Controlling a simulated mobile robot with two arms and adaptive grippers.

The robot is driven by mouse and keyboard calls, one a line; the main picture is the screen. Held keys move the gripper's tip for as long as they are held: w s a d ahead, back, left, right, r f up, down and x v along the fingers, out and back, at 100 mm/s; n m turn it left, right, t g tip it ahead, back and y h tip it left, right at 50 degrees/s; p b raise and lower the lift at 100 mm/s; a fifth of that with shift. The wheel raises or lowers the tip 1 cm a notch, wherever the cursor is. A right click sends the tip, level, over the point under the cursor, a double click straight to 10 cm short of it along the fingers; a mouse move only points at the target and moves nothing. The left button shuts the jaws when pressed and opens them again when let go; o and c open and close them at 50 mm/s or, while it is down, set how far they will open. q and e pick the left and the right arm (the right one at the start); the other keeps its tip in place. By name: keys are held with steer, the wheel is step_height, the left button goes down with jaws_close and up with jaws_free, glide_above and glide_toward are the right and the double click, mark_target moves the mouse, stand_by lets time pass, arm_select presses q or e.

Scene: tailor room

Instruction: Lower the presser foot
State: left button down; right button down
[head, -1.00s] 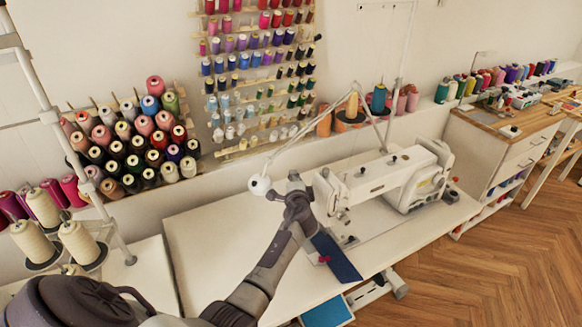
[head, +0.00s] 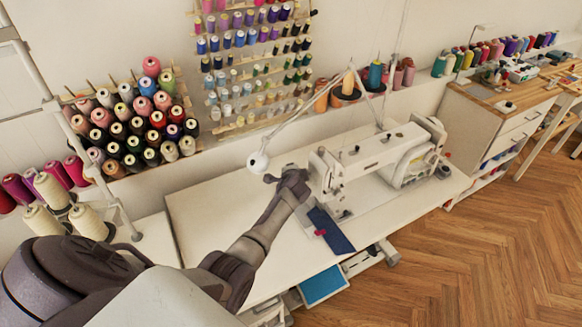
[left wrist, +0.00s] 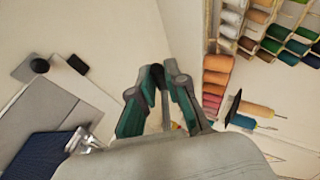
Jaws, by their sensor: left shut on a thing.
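The white sewing machine (head: 375,165) stands on the white table, its head end (head: 322,172) facing my left arm. My left gripper (head: 296,176) is at the left side of this head end. In the left wrist view, the gripper's two green-padded fingers (left wrist: 157,100) are closed around a thin lever with a black tip (left wrist: 156,74). The metal presser foot area (left wrist: 86,140) shows left of the fingers, beside dark blue fabric (left wrist: 40,148). The fabric also lies under the needle area in the head view (head: 330,230). Whether the foot touches it cannot be told. My right gripper is out of view.
A white lamp (head: 258,162) on a jointed arm hangs just behind my left gripper. Thread racks (head: 250,70) cover the wall behind. Cone spools (head: 88,222) stand at left. The table's left part (head: 205,215) is clear.

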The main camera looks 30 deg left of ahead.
arm_select(q)
steer(key=shift+s+d+f, duration=0.1)
steer(key=shift+d+f, duration=0.05)
steer(key=shift+f, duration=0.15)
steer(key=c, duration=1.2)
jaws_free()
steer(key=shift+o, duration=0.2)
steer(key=shift+r, duration=0.1)
steer(key=shift+s, duration=0.1)
steer(key=v, duration=1.2)
